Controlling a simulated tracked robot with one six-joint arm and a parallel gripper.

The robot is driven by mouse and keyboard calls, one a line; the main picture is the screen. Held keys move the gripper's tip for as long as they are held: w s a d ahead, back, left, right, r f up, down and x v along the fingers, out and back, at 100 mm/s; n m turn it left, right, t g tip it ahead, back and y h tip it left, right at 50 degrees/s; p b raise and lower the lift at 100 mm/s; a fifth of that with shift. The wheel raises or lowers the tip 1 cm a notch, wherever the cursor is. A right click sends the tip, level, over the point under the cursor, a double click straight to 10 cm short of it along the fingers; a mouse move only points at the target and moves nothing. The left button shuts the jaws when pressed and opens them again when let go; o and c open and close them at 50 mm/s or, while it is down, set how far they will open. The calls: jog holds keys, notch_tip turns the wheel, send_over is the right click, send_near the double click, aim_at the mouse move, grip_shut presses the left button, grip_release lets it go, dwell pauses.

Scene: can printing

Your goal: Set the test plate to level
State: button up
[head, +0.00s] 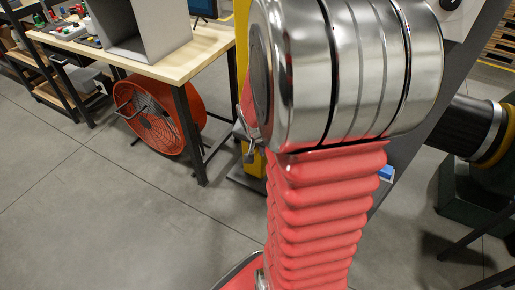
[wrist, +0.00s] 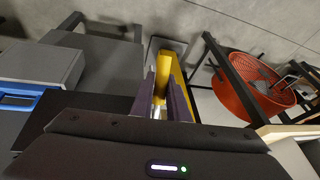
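I cannot make out the test plate for certain in either view. My gripper (wrist: 164,82) shows in the wrist view as two dark purple fingers, apart from each other. A yellow post (wrist: 163,66) shows between and beyond the fingertips. I cannot tell whether the fingers touch it, but no held object is clear. In the head view my own arm, with its metal joint and red ribbed sleeve, fills the middle and hides my gripper and much of what lies behind.
A wooden-topped workbench (head: 190,62) carries a grey box (head: 140,30). Under it is a round red fan (head: 160,112), also in the wrist view (wrist: 246,100). Open concrete floor (head: 90,215) lies at front left.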

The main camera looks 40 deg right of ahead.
grip_shut()
jog(key=shift+s, duration=0.1)
